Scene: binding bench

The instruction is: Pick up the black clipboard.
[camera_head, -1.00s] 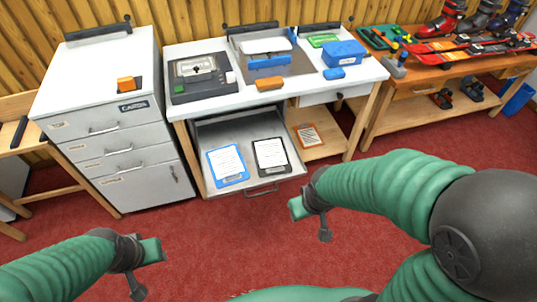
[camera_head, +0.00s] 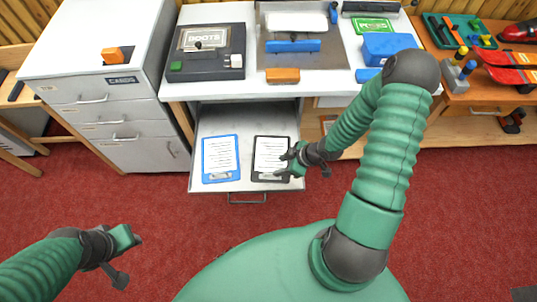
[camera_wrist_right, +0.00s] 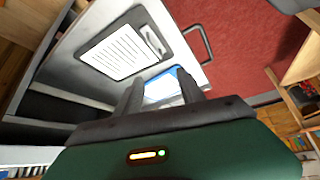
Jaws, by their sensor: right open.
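The black clipboard (camera_head: 268,150) lies flat in the right half of an open grey drawer (camera_head: 245,118), with a white sheet on it. It also shows in the right wrist view (camera_wrist_right: 118,50), up and left of the fingers. My right gripper (camera_head: 288,162) is open and overlaps the clipboard's right edge in the head view; I cannot tell whether it touches. Its two spread fingers (camera_wrist_right: 162,92) have nothing between them. The blue clipboard (camera_head: 220,158) lies left of the black one and is partly behind the fingers in the wrist view. My left gripper (camera_head: 128,240) is over the red floor, apart from everything.
The drawer sits under a white bench (camera_head: 205,92) bearing a dark device (camera_head: 207,65), an orange block (camera_head: 282,76) and a blue box (camera_head: 388,48). A white cabinet (camera_head: 95,90) stands left of it. Red carpet in front is clear.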

